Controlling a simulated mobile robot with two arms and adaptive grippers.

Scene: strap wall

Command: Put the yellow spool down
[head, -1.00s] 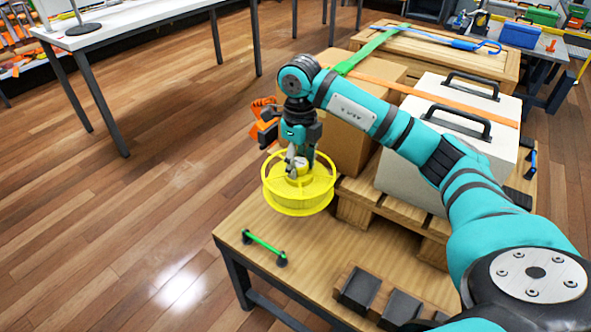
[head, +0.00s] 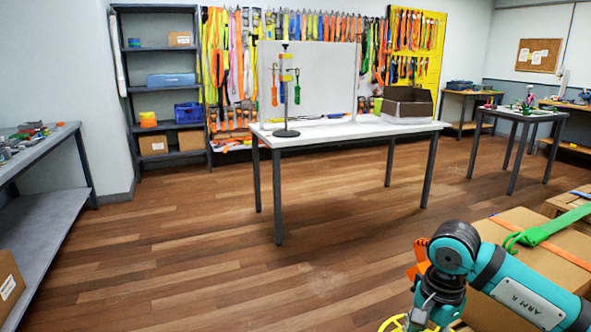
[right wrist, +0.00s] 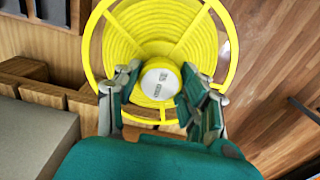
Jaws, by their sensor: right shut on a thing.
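The yellow spool (right wrist: 160,32) fills the top of the right wrist view, a round spoked reel with a white-capped hub. My right gripper (right wrist: 158,88) is shut on its hub, one finger on each side. In the head view only a sliver of the yellow spool (head: 392,324) shows at the bottom edge, below my right wrist; the fingers there are mostly cut off. In the right wrist view a wooden surface lies beyond the spool at left and the plank floor at right. My left gripper is in neither view.
A cardboard box (head: 545,245) sits beside my right arm. A grey bench (head: 40,150) is at left. The plank floor (head: 200,240) between is clear.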

